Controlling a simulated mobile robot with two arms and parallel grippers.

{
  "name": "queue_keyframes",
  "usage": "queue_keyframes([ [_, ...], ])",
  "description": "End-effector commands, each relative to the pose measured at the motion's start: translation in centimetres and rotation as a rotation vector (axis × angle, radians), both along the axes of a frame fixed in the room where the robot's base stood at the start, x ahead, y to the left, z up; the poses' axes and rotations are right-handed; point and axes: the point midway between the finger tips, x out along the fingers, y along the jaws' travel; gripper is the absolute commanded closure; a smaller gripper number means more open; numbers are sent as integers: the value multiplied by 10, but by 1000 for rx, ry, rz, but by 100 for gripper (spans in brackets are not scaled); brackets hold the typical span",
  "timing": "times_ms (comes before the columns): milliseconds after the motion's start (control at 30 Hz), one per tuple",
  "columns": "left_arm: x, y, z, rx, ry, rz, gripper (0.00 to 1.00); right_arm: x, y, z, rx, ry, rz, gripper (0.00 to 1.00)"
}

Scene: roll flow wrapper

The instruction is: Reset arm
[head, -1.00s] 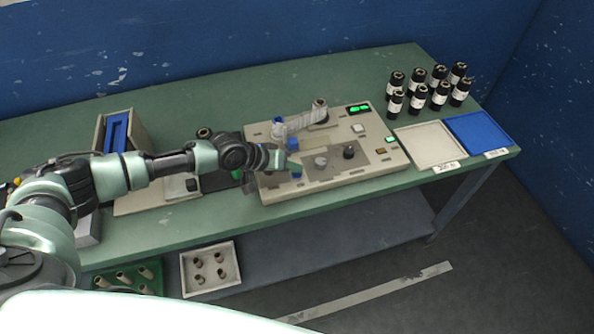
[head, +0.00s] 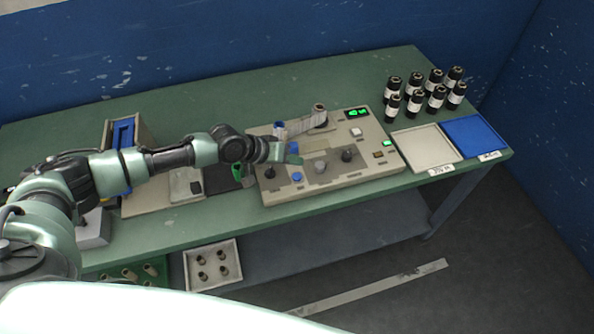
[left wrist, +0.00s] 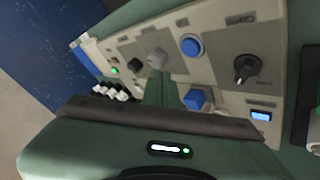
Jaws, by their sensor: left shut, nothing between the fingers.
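My left gripper (head: 292,153) is shut and empty. In the head view its arm comes in from the left and it hangs over the left half of the flow wrapper machine (head: 350,178). In the left wrist view the shut fingers (left wrist: 160,88) point at the machine's panel (left wrist: 222,75), between a grey knob (left wrist: 157,58) and a blue block (left wrist: 196,99). A round blue button (left wrist: 191,45) and a black clamp knob (left wrist: 245,69) lie to the right. I cannot tell whether the fingers touch the panel. My right gripper is not in view.
A white tray (head: 425,149) and a blue tray (head: 477,136) lie at the table's right end. Several black bottles (head: 414,105) stand behind them. A blue-lined box (head: 124,134) stands at the left. A white crate (head: 213,266) and a green rack (head: 130,275) sit lower down.

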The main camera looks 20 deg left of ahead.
Motion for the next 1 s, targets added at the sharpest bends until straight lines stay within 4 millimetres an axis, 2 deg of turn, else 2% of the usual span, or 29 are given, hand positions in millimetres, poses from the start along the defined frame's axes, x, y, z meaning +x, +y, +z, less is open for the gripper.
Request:
queue_keyframes([
  [33,0,0,9,-1,0,-1,100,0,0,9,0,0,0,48],
  [100,0,0,12,-1,0,-1,100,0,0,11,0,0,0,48],
  [667,-1,-3,9,0,0,-6,100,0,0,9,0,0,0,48],
  [767,-16,-20,3,4,7,-49,100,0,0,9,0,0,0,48],
  [833,-36,-47,-2,10,11,-114,100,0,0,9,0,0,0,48],
  [867,-49,-61,-5,16,11,-150,100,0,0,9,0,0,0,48],
  [1000,-120,-130,-6,52,-22,-333,100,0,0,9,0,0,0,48],
])
